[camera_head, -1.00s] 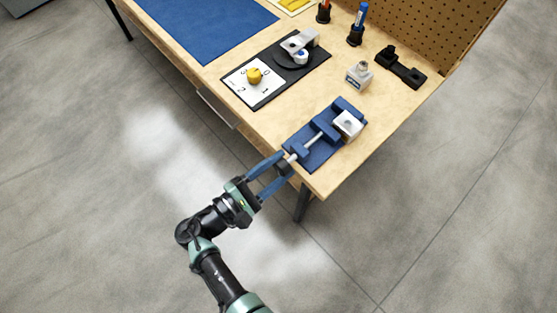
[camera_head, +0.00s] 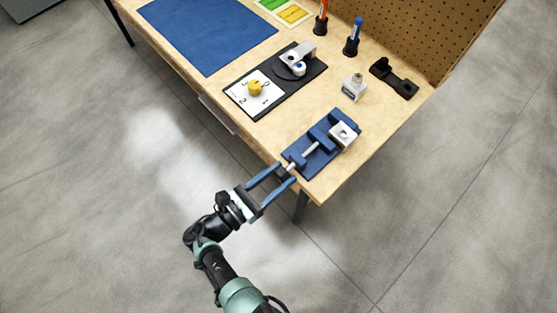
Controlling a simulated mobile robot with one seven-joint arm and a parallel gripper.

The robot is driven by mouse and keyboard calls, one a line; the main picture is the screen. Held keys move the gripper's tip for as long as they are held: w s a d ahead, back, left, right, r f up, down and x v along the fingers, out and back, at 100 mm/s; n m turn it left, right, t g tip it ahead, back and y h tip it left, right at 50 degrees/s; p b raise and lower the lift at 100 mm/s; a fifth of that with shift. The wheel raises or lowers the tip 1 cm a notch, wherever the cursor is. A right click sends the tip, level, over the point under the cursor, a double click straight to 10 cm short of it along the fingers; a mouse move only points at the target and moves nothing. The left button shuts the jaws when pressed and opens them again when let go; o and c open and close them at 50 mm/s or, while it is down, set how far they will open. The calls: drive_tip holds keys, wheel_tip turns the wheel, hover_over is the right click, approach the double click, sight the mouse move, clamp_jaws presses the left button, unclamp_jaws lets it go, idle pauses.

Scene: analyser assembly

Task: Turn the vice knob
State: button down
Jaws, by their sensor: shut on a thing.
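The blue vice (camera_head: 318,164) sits at the near right corner of the wooden table. A light block with a round hole (camera_head: 343,133) is at its jaws, and a pale screw rod runs toward the table's front edge. The vice knob (camera_head: 285,172) is at the rod's near end, small and partly hidden between the fingers. My gripper (camera_head: 287,173) reaches in from the lower left, with one long blue finger on each side of the knob, shut on it.
A small grey block (camera_head: 354,87), a black bracket (camera_head: 394,78) and a blue marker (camera_head: 354,36) stand behind. A pegboard (camera_head: 437,31) borders the back. Floor in front is clear.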

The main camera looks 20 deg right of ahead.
drive_tip(key=n+p, duration=0.1)
drive_tip(key=n, duration=0.3)
drive_tip(key=shift+s+n, duration=0.1)
drive_tip(key=shift+n, duration=1.7)
drive_tip(key=shift+d, duration=0.1)
drive_tip(key=shift+c, duration=1.5)
unclamp_jaws()
